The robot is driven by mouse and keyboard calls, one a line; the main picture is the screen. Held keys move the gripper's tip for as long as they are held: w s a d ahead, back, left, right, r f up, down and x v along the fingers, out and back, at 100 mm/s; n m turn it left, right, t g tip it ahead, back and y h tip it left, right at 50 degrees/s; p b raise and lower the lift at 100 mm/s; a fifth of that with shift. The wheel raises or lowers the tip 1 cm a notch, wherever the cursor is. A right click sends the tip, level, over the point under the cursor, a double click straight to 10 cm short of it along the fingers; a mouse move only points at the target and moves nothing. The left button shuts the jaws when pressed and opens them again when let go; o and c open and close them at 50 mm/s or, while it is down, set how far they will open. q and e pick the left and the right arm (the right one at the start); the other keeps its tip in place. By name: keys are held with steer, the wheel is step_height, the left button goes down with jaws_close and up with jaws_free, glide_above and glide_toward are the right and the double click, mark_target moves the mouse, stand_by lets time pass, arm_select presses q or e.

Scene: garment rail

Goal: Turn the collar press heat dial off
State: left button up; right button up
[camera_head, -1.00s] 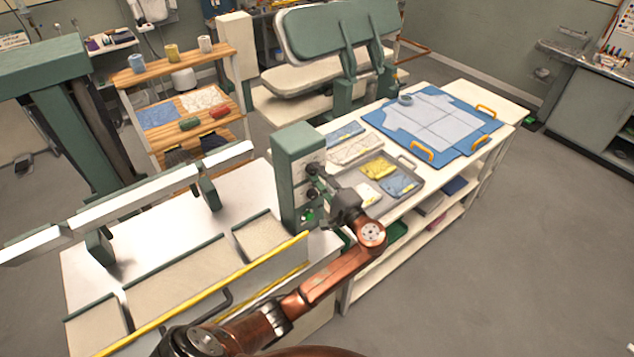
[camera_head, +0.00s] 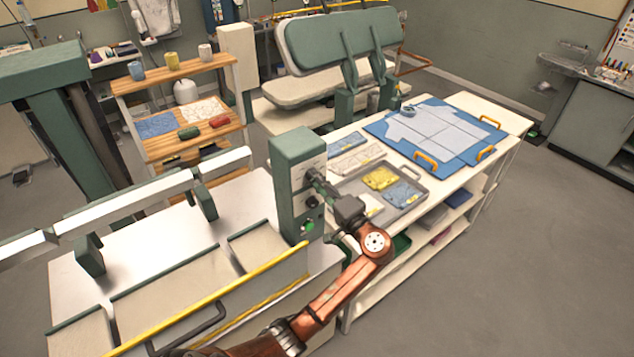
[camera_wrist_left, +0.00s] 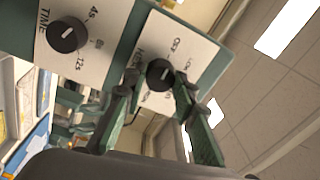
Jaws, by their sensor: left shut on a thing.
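The collar press has a green control box (camera_head: 291,175) with a pale front panel. In the left wrist view the black heat dial (camera_wrist_left: 159,74) sits on a white plate with small printed labels, only partly legible. My left gripper (camera_head: 314,180) reaches the panel from the right. It also shows in the left wrist view (camera_wrist_left: 159,82), with one green finger on each side of the heat dial, shut on it. In the head view its fingers largely cover that dial. My right gripper is not in view.
The black time dial (camera_wrist_left: 67,35) is beside the heat dial. In the head view another black dial (camera_head: 311,202) and a green button (camera_head: 308,226) lie below my gripper. A grey tray (camera_head: 408,203) of folded cloths stands on the table behind my wrist.

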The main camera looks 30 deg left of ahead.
arm_select(q)
steer(key=o, duration=1.2)
steer(key=shift+c, duration=0.2)
steer(key=shift+d, duration=0.1)
steer(key=v, duration=1.1)
steer(key=shift+d, duration=0.4)
steer(key=shift+s, duration=0.1)
